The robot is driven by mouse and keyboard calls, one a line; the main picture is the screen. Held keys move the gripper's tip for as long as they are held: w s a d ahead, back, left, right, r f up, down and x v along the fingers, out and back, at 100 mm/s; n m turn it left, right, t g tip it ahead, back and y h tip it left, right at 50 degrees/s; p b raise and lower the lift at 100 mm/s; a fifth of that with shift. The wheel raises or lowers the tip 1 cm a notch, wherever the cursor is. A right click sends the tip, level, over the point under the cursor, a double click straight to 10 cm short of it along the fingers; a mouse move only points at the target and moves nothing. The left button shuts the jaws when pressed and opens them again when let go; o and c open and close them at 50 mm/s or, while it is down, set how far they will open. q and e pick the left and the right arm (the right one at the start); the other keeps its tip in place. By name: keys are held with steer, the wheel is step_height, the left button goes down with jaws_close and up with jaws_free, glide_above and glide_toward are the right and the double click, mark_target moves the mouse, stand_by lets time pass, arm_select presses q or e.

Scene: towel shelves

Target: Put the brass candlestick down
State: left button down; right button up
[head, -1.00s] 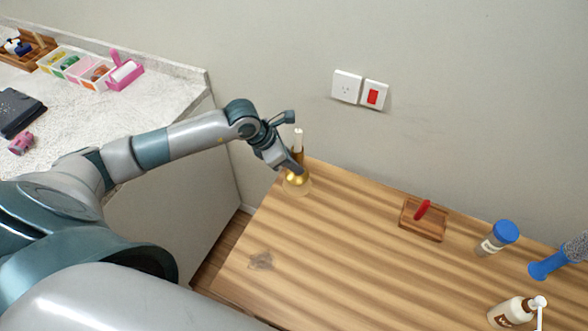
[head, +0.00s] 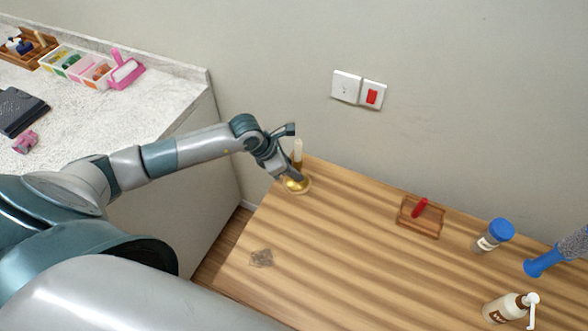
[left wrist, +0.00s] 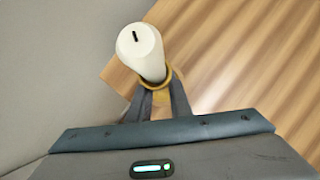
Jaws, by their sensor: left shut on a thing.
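The brass candlestick (head: 295,186) with a white candle (head: 298,148) stands upright at the far left corner of the wooden table (head: 330,250). Its round base looks to be on or very near the table top; exact contact is hard to tell. My left gripper (head: 292,176) is shut on the candlestick. In the left wrist view the candle (left wrist: 141,50) rises between the fingers (left wrist: 158,98), with a brass ring (left wrist: 160,82) around its foot. The lower candlestick is hidden there. My right gripper is not in view.
On the table to the right are a wooden tray with a red item (head: 420,217), a blue-capped jar (head: 494,236), a blue-handled brush (head: 548,262) and a pump bottle (head: 510,307). The wall is close behind. The table's middle is clear.

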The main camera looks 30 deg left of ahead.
arm_select(q)
steer(key=c, duration=1.6)
jaws_free()
steer(key=shift+f, duration=0.1)
steer(key=shift+r, duration=0.25)
steer(key=shift+s+a+r, duration=0.1)
steer(key=b+v, duration=0.3)
steer(key=v, duration=0.8)
steer(key=shift+s+r, duration=0.15)
steer(key=shift+r, duration=0.1)
steer(key=shift+f, duration=0.1)
